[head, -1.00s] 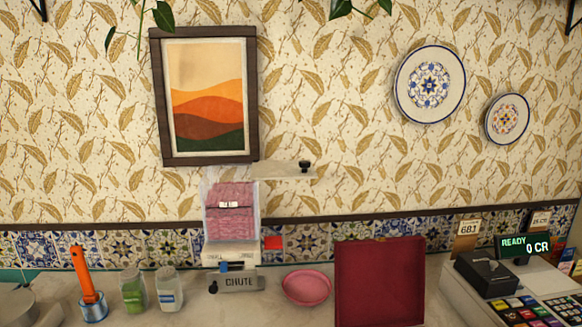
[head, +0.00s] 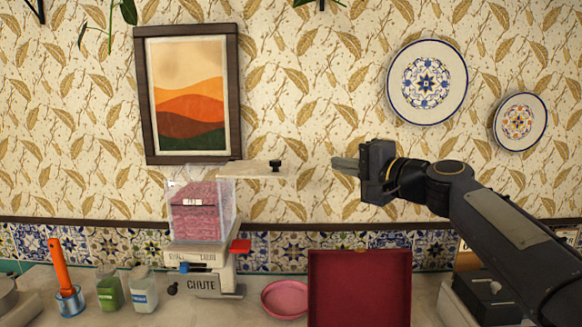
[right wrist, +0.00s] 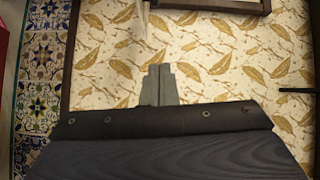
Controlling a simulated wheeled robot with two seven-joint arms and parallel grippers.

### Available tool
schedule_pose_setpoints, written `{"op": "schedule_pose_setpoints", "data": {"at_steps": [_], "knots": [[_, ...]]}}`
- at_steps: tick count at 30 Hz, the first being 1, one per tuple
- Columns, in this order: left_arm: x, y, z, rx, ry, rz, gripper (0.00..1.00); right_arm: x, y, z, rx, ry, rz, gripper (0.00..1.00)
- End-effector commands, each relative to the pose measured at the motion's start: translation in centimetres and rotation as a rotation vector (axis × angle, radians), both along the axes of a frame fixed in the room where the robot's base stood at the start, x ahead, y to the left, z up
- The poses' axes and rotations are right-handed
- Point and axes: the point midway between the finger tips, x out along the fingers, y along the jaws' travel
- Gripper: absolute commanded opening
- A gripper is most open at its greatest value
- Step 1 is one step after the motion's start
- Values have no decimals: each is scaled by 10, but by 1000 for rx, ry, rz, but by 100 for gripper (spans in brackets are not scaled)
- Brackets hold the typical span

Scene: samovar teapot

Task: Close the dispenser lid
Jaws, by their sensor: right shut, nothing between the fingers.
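The dispenser (head: 202,210) is a clear bin filled with pink packets on a pale base with a chute. Its lid (head: 250,169) is a flat beige panel with a black knob (head: 275,165) near its right end. The lid sticks out to the right of the bin, leaving much of the bin top uncovered. My right gripper (head: 338,165) is shut and empty, right of the lid at about knob height, with a gap between them. Its closed fingers also show in the right wrist view (right wrist: 158,84); I cannot make out the lid there. My left gripper is not in view.
A framed picture (head: 188,92) hangs just above the dispenser. A pink bowl (head: 285,299) and a dark red panel (head: 360,289) stand below the gripper. Jars (head: 143,290) stand left of the chute.

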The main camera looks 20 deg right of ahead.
Motion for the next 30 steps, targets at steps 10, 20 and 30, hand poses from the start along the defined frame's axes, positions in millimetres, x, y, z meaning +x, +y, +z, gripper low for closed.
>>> {"op": "schedule_pose_setpoints", "data": {"at_steps": [10,20,30], "knots": [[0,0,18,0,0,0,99,58,16,0,0,4,4,0],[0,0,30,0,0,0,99,93,48,-5,-2,2,4,0],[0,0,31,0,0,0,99,93,65,-8,-3,1,1,0]]}}
